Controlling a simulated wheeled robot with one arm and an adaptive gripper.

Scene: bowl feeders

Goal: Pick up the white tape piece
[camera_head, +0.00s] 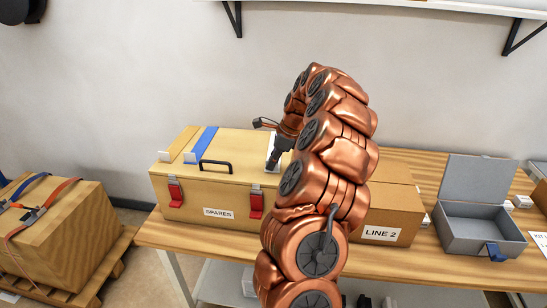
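A wooden box (187,192) labelled SPARES stands on the table, its lid shut. A white strip (271,164), which looks like the white tape piece, lies at the right part of the lid; much of it is hidden behind my gripper and arm. A yellow strip (184,139) and a blue strip (207,138) lie on the left of the lid, each with a whitish piece at its front end. My gripper (275,158) points down at the white strip, partly covered by my copper arm. Its fingers are too small and hidden to show whether they hold anything.
A dark handle (215,163) and red latches (256,205) are on the wooden box. A LINE 2 carton (398,203) stands to its right, then an open grey box (480,225). A strapped crate (62,225) sits on a pallet at left. A shelf (440,4) hangs above.

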